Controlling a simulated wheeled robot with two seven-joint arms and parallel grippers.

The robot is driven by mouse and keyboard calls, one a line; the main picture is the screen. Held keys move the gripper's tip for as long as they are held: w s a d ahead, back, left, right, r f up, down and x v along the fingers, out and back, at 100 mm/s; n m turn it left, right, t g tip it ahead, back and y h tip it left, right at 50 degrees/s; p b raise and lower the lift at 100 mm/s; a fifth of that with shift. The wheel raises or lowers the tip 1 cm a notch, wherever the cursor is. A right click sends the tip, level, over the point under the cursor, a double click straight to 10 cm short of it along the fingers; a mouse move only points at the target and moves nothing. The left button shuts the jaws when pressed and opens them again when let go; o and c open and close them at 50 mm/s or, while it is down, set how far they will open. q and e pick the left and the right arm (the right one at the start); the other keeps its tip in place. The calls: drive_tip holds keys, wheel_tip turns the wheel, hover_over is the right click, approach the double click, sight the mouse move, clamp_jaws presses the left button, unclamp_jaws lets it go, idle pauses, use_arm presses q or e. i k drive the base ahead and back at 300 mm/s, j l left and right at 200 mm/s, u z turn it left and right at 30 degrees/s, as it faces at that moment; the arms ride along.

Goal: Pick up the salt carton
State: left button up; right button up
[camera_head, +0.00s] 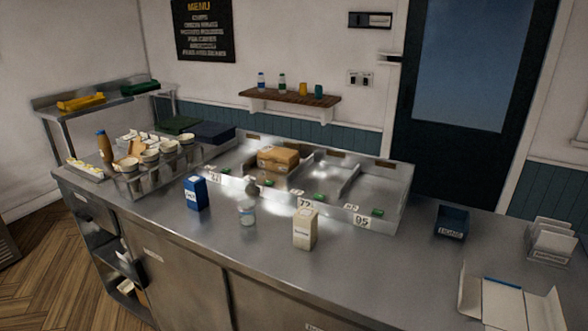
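A blue carton (195,193) with a small white label stands upright on the steel counter, left of the middle. A cream carton (305,229) with a small dark label stands upright to its right, nearer the counter's front. The lettering on both is too small to read surely, so I cannot tell for certain which holds salt. A small whitish tub (247,212) stands between them, apart from both. Neither of my grippers is in view.
Behind the cartons is a low steel bin unit (383,222) with number tags and a cardboard box (278,159). Cups and a brown bottle (104,146) stand at left. A dark blue box (451,222) and open white carton (510,305) lie right. The front counter is clear.

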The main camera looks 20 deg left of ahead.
sight(196, 189)
drive_tip(key=u, duration=1.35)
